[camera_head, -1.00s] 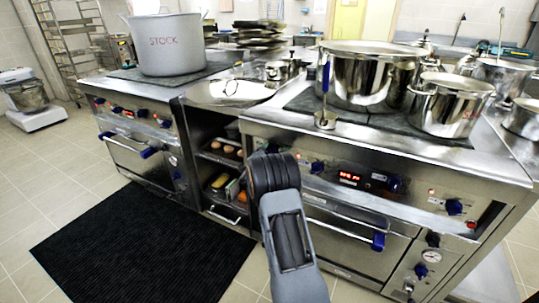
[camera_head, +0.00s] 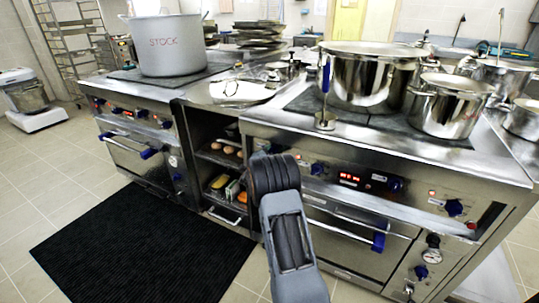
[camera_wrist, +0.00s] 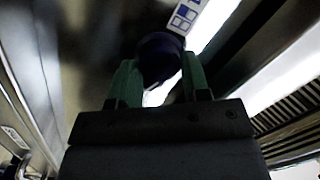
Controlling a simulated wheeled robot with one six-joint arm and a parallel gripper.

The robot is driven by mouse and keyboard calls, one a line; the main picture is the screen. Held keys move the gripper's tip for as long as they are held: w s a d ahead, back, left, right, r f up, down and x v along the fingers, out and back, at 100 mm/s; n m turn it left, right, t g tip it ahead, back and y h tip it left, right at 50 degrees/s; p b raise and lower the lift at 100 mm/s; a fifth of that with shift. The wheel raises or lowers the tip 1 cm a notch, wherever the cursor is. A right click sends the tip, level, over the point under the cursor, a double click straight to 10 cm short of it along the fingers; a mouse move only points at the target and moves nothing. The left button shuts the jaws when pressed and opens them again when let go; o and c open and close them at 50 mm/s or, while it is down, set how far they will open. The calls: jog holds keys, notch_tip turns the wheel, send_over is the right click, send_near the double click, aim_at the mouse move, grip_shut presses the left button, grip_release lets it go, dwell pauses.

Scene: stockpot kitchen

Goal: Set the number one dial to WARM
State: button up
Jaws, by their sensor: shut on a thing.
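In the wrist view my gripper (camera_wrist: 160,82) has its two green fingers on either side of a dark blue dial (camera_wrist: 158,52), shut on it. A pale label with blue squares (camera_wrist: 182,18) lies beside the dial. The dial's pointer and its number cannot be read. In the head view my arm reaches to the right-hand range's front panel (camera_head: 340,172) and hides my gripper and the held dial. Other blue dials show on that panel, one just right of my arm (camera_head: 317,169) and one beside the red display (camera_head: 395,185).
An oven door handle (camera_head: 345,228) crosses the front below the panel. Steel pots (camera_head: 365,80) and a ladle (camera_head: 325,119) stand on the range top. A stock pot (camera_head: 166,45) stands on the left range. A black mat (camera_head: 140,245) lies on the open floor.

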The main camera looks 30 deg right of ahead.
jog(key=n+p, duration=0.3)
jog(key=n, duration=0.1)
jog(key=shift+r+n+g+p, duration=0.15)
jog(key=shift+n+g+p, duration=0.15)
jog(key=shift+n+p, duration=0.1)
jog(key=n+p, duration=0.2)
jog(key=n, duration=0.1)
jog(key=shift+n+g+y+p, duration=0.3)
jog(key=shift+n+p, duration=0.55)
jog(key=shift+n, duration=0.25)
jog(key=shift+f, duration=0.2)
jog(key=o, duration=0.9)
jog(key=shift+r, duration=0.1)
jog(key=shift+a, duration=0.1)
